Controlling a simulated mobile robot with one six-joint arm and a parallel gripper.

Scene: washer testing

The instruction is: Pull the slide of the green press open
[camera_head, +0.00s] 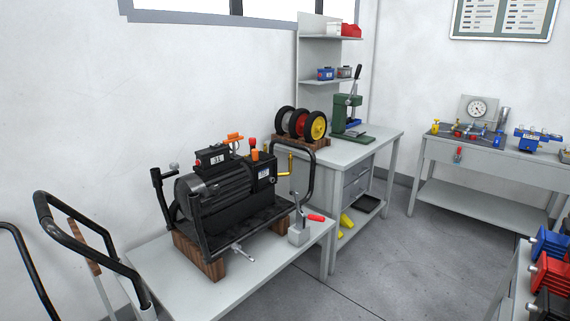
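The green press (347,114) stands upright on the far workbench (370,149), near the middle of the view. Its green base (354,136) rests on the bench top. A black lever (356,77) rises at its upper right. A small blue part (354,123) sits at its front, low on the press. The slide is too small to make out clearly, so I cannot tell how far it is open. My gripper is not in view.
A near table (160,265) holds a black motor unit (228,185) and a red-handled clamp (301,228). Wheels (303,124) stand left of the press. A gauge bench (490,152) is at right. Grey floor (400,255) is open between the benches. Black cart handles (75,225) are at left.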

